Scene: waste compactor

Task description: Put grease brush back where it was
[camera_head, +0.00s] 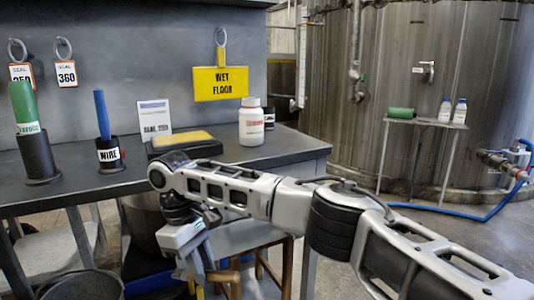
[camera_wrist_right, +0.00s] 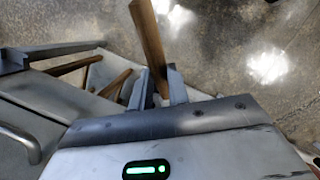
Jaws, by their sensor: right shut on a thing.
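My right gripper (camera_head: 207,276) is low in front of the dark workbench, below its top. In the right wrist view its fingers (camera_wrist_right: 161,88) are shut on a brown wooden handle (camera_wrist_right: 147,38), which I take to be the grease brush. Its brush end cannot be made out. On the bench, a black cup (camera_head: 38,160) holds a green cylinder (camera_head: 23,104); the label is hard to read. Another black cup (camera_head: 111,155), labelled WIRE, holds a blue handle (camera_head: 102,115). My left gripper is not in view.
On the bench (camera_head: 292,148) are a yellow-topped black block (camera_head: 183,140), a white jar (camera_head: 251,124) and a standing card (camera_head: 155,117). A dark bin (camera_head: 83,285) stands below. Wooden bars (camera_wrist_right: 115,83) lie near the gripper.

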